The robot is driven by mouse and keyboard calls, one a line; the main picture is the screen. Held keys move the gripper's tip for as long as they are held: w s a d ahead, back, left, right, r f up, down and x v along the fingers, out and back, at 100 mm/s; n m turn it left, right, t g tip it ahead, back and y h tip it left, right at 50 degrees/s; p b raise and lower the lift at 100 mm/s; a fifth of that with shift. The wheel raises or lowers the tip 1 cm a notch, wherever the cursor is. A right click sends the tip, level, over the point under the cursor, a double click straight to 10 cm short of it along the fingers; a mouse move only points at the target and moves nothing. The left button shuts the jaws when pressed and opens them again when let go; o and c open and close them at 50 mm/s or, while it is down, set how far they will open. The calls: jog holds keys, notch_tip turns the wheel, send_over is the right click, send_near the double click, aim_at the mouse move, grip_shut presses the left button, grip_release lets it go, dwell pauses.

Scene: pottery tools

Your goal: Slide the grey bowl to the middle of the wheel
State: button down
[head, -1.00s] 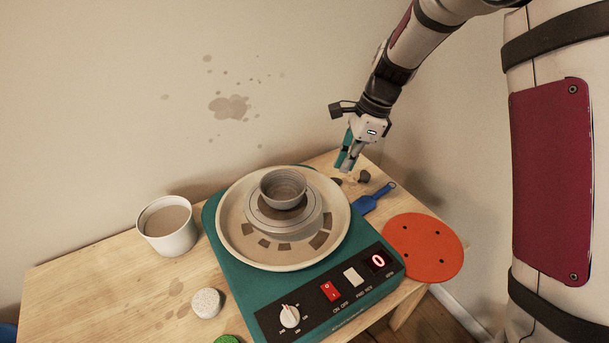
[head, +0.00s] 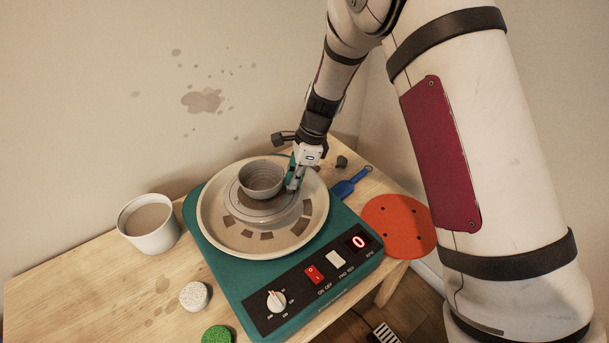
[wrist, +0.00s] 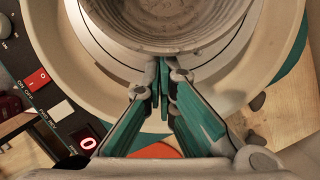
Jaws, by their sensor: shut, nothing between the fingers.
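The grey bowl (head: 262,182) stands upright on the round wheel head (head: 268,217) of the pottery wheel, off its middle toward the back. In the wrist view the bowl (wrist: 185,42) fills the top centre, above the pale wheel head (wrist: 95,38). My gripper (head: 291,187) is shut and empty, pointing down just right of the bowl, low over the wheel. In the wrist view its fingertips (wrist: 160,85) are together at the bowl's near side. I cannot tell whether they touch its wall.
The wheel sits in a cream splash pan (head: 215,229) on a teal base with a control panel (head: 315,277); its display reads 0. A white tub (head: 149,228) and a speckled round piece (head: 195,296) stand left. A blue tool (head: 349,183) and orange disc (head: 398,225) lie right.

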jog(key=shift+a, duration=0.1)
jog(key=shift+a, duration=0.85)
jog(key=shift+d, duration=0.2)
